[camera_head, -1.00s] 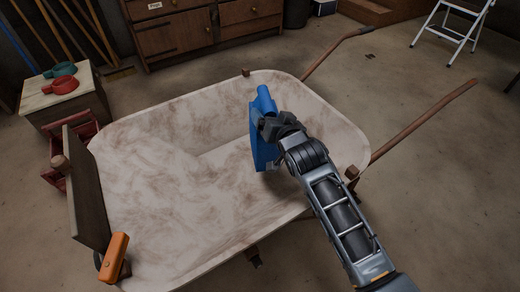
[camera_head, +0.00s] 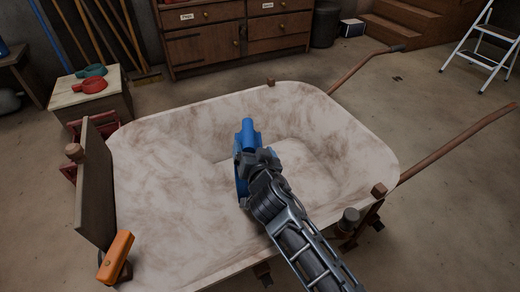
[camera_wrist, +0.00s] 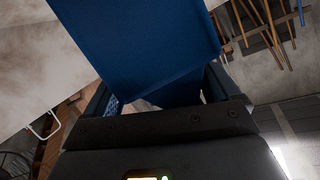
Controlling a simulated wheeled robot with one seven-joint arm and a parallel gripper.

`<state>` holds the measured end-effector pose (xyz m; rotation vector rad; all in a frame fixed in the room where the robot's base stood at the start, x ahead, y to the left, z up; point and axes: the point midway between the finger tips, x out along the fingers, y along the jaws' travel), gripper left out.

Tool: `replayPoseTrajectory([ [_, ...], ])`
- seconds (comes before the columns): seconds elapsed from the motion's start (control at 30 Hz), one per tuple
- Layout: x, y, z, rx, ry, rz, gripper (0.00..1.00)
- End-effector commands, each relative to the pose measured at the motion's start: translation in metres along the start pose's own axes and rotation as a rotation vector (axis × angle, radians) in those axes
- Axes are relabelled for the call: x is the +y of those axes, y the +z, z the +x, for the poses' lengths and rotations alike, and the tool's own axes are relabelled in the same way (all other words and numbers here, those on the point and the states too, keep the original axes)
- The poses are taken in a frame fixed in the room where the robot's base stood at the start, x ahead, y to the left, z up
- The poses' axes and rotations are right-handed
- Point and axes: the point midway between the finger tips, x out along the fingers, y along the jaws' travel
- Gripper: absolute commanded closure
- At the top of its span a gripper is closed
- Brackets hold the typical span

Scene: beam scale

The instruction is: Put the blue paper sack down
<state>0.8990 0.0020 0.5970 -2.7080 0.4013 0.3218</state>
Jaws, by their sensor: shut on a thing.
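The blue paper sack (camera_head: 241,168) is upright in the head view, over the inside of the wheelbarrow tray (camera_head: 165,165). My gripper (camera_head: 254,160) is shut on the sack. In the wrist view the sack (camera_wrist: 140,40) fills the upper middle, between the dark gripper fingers. The sack's lower part is partly hidden by my gripper and arm in the head view. I cannot tell whether its bottom touches the tray.
The tray is otherwise empty. A wooden board (camera_head: 95,190) and an orange object (camera_head: 115,256) are at its left edge. A small table (camera_head: 92,98) holds a teal and a red object. Drawers (camera_head: 235,38) stand behind; a white stepladder (camera_head: 488,45) is at upper right.

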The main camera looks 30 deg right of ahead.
Motion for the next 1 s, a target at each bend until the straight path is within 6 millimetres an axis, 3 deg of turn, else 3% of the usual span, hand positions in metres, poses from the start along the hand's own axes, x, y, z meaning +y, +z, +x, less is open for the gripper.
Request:
replayPoseTrajectory([
  [0.33,0.009,0.027,0.011,0.009,-0.006,0.002,0.96],
  [0.8,0.011,0.031,0.012,0.009,-0.007,0.003,0.96],
  [0.83,0.014,0.036,0.011,-0.001,0.001,0.000,0.08],
  [0.9,0.014,0.036,0.011,-0.001,0.001,0.000,0.02],
  [1.0,0.014,0.036,0.011,-0.002,0.001,0.000,0.00],
])
